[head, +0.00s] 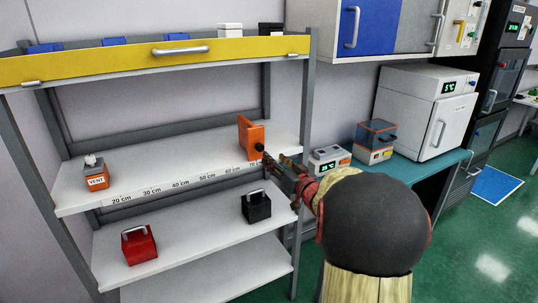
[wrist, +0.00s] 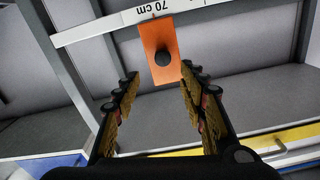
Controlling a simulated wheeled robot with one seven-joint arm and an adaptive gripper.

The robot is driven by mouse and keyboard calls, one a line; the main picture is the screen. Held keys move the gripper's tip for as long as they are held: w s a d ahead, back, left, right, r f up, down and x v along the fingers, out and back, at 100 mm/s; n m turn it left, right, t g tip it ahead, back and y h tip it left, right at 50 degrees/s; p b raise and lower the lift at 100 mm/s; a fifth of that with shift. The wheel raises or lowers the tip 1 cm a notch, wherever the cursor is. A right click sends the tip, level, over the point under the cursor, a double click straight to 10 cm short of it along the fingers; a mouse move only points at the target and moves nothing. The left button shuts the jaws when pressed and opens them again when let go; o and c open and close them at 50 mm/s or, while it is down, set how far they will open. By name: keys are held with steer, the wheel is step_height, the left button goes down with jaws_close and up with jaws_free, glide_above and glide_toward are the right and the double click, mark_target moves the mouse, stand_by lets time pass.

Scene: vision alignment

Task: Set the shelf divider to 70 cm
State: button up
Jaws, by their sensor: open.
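The orange shelf divider (head: 247,136) stands upright on the upper white shelf, toward its right end, with a round black knob (head: 259,147) on its front. The scale strip (head: 180,184) along the shelf edge reads from 20 cm on the left; its right end is partly hidden by my gripper (head: 273,164). In the wrist view the upside-down 70 cm label (wrist: 136,13) is beside the divider (wrist: 155,36), slightly left of its middle. My gripper (wrist: 158,78) is open and empty, its fingers pointing at the knob (wrist: 162,58), which lies just beyond the fingertips, apart from them.
An orange VENT block (head: 96,178) sits on the same shelf at the left. A red box (head: 138,244) and a black box (head: 256,206) stand on the shelf below. A yellow panel (head: 130,63) spans the rack above. The shelf between VENT block and divider is clear.

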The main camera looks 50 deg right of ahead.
steer(key=shift+v, duration=1.05)
